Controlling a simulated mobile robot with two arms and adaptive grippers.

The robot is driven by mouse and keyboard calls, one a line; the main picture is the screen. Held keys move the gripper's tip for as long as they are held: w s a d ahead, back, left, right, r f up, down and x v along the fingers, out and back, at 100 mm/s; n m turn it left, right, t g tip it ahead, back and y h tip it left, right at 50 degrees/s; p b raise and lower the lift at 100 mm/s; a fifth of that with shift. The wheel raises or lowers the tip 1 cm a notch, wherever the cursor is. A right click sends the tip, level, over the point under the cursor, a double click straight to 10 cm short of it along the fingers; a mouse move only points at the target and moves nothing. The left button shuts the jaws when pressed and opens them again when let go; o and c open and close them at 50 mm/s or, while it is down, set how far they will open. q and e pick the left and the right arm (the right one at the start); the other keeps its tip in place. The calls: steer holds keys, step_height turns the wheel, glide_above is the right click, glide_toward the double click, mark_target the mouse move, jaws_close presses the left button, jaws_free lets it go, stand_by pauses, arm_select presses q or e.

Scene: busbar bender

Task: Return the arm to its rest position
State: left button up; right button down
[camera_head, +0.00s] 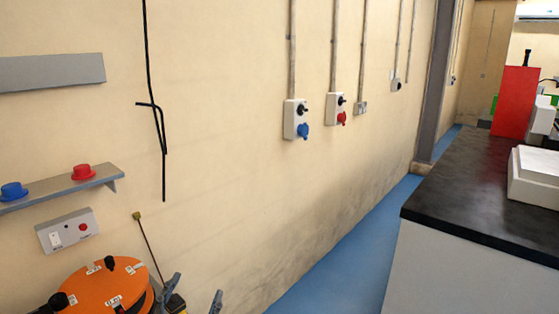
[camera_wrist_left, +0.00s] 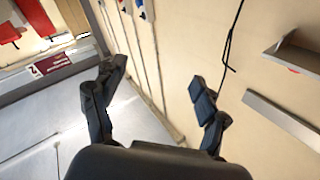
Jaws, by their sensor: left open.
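My right gripper is in neither view.
An orange round piece (camera_head: 98,288) with black knobs is beside the left gripper. A wall shelf (camera_head: 70,185) holds a blue and a red cap. A black cable (camera_head: 155,110) hangs on the wall. A black-topped bench (camera_head: 465,195) stands right; blue floor (camera_head: 345,255) between is clear.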

arm_select(q)
steer(key=s+a+f+n+g+y, duration=0.2)
steer(key=s+f+g, duration=0.1)
steer(key=f, duration=0.2)
steer(key=s+a+f+n+g+y, duration=0.2)
steer(key=s+a+f, duration=0.1)
steer(key=f, duration=0.3)
steer(key=s+d+f+g+h, duration=0.1)
steer(key=s+f+g, duration=0.5)
steer(key=s, duration=0.4)
steer(key=s+f+g+h, duration=0.1)
steer(key=s+f+g, duration=0.4)
steer(key=s+f, duration=0.45)
step_height(320, 180, down, 24)
steer(key=s+g, duration=0.1)
steer(key=s, duration=0.2)
steer(key=s+a+f+g, duration=0.1)
steer(key=s+a+f, duration=0.2)
steer(key=s+f, duration=1.3)
steer(key=shift+s+y, duration=0.2)
steer(key=shift+y, duration=0.1)
steer(key=shift+r, duration=0.1)
